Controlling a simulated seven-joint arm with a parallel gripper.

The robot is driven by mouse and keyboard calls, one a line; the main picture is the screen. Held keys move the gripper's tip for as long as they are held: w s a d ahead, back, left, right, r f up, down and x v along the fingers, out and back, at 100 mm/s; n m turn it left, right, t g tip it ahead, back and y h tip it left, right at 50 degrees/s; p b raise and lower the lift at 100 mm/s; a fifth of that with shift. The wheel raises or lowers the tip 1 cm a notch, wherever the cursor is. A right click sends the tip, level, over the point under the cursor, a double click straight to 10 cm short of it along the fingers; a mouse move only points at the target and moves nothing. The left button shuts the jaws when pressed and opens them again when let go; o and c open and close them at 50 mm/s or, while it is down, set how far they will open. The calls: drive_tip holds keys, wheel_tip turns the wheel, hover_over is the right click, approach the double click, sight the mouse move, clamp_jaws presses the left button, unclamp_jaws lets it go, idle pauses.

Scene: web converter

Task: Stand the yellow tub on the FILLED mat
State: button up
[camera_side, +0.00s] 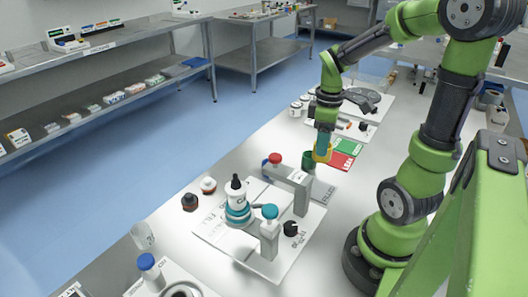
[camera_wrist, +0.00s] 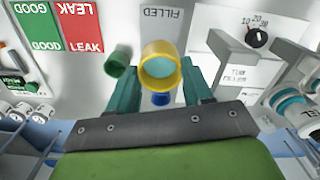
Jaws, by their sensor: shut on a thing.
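The yellow tub (camera_side: 328,153) is between the teal fingers of my gripper (camera_side: 323,146) in the side view. In the wrist view the yellow tub (camera_wrist: 176,76) shows its round open mouth, pale teal inside, and my gripper (camera_wrist: 160,78) is shut on it. The FILLED mat (camera_wrist: 162,28) is a pale panel with its label at the top of the wrist view. In the side view the FILLED mat (camera_side: 325,189) lies nearer the camera than the tub. How far the tub is above the table is unclear.
A green tub (camera_wrist: 119,58) stands close beside the yellow one; a blue object (camera_wrist: 160,99) is partly hidden below it. Red LEAK (camera_wrist: 82,24) and green GOOD (camera_wrist: 36,28) mats lie to the left. The grey filler stand (camera_side: 290,180) with a red knob stands by the FILLED mat.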

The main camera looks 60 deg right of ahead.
wheel_tip(320, 180, down, 11)
drive_tip(key=shift+r, duration=0.1)
idle(0.4)
drive_tip(key=shift+f, duration=0.2)
drive_tip(key=o, duration=1)
drive_tip(key=shift+o, duration=0.2)
drive_tip(key=shift+r, duration=0.1)
wheel_tip(320, 180, up, 12)
drive_tip(key=shift+f, duration=0.1)
drive_tip(key=a+r+m+t+y, duration=0.1)
drive_tip(key=a+r+m+t, duration=0.2)
drive_tip(key=a, duration=0.6)
drive_tip(key=w+a+r+m+t+y, duration=0.1)
drive_tip(key=a+r+m+t, duration=0.3)
drive_tip(key=a+r, duration=0.2)
drive_tip(key=a, duration=0.2)
drive_tip(key=shift+a+r, duration=0.2)
drive_tip(key=shift+a, duration=0.2)
